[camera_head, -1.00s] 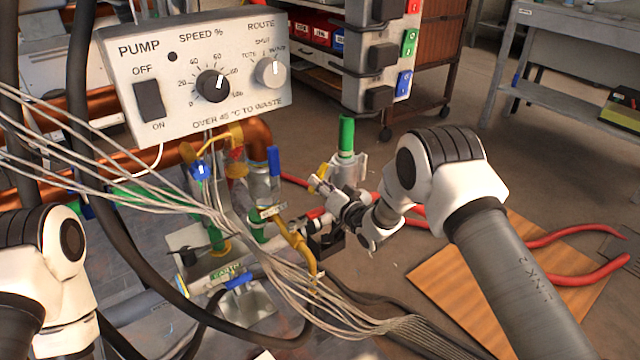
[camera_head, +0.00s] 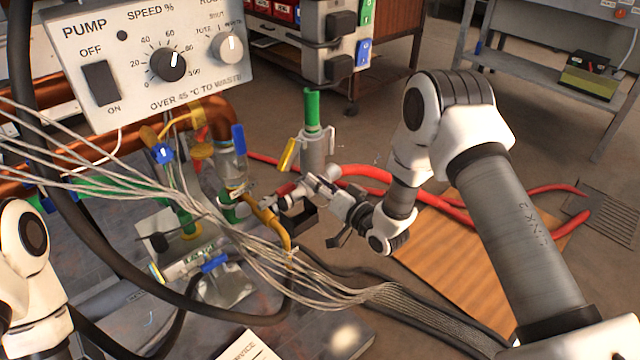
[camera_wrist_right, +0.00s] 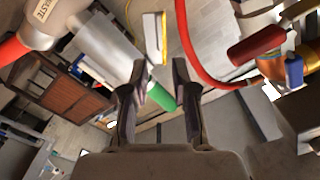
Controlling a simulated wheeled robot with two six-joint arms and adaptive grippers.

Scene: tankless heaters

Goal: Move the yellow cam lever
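The yellow cam lever (camera_head: 287,155) sticks out, tilted, at the left side of a grey coupling (camera_head: 314,152) with a green top. In the right wrist view, a pale lever with a yellow edge (camera_wrist_right: 155,38) lies just beyond the fingertips, apart from them. My right gripper (camera_head: 316,186) is below the coupling in the head view. Its two fingers (camera_wrist_right: 158,72) are spread with nothing held between them; a green part (camera_wrist_right: 160,97) shows through the gap. My left arm enters at the left edge of the head view; its gripper is out of view.
The pump panel (camera_head: 160,62) and loose grey wires (camera_head: 110,172) fill the left side. Copper pipes and valves stand behind the wires. A red hose (camera_head: 360,174) runs behind the right gripper. An orange-brown board (camera_head: 450,250) lies on the floor at right.

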